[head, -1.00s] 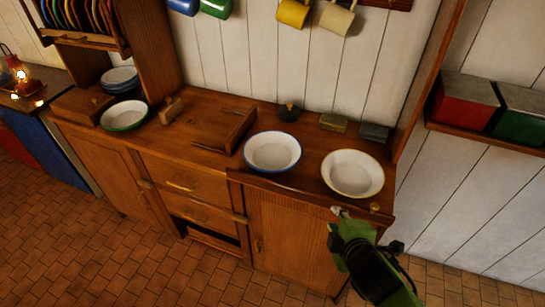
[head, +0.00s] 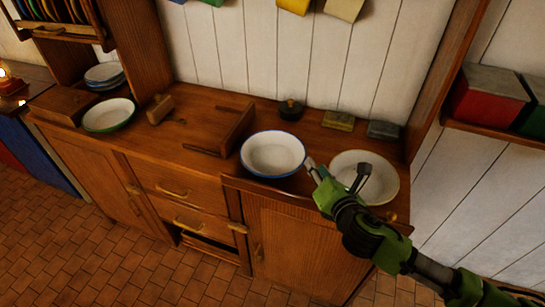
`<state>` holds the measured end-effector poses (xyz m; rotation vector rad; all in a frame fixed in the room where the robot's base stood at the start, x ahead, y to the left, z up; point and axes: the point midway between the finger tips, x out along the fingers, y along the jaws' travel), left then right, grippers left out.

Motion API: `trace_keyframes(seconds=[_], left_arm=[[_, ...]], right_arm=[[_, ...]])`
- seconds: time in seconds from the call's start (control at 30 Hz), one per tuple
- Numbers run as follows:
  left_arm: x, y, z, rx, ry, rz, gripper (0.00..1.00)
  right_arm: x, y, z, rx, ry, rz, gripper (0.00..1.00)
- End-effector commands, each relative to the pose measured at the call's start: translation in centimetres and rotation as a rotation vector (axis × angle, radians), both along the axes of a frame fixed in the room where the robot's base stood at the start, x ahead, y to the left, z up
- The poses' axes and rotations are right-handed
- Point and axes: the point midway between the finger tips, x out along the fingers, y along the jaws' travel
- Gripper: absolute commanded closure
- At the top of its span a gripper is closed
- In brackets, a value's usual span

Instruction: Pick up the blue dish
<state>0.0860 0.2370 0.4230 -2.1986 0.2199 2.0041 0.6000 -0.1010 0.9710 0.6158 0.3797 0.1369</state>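The blue dish (head: 273,154), white inside with a blue rim, sits upright on the wooden counter near its front edge. My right gripper (head: 337,169) is open and empty, just right of the blue dish. One finger is close to the dish's right rim; I cannot tell whether it touches. The other finger shows in front of the cream dish (head: 378,165), which the gripper partly covers. My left gripper is not in view.
A green-rimmed dish (head: 109,115) and a stack of blue-rimmed dishes (head: 104,75) stand at the left. A dark round pot (head: 290,110) and two small blocks (head: 338,120) stand behind.

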Motion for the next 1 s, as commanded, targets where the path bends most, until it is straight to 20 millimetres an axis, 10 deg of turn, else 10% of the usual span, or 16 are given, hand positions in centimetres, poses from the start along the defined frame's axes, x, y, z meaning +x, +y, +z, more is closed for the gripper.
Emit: trace_keyframes(seconds=[1.0], left_arm=[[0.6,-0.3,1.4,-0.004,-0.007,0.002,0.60]], right_arm=[[8.6,2.6,-3.1,0.003,0.002,-0.001,0.75]])
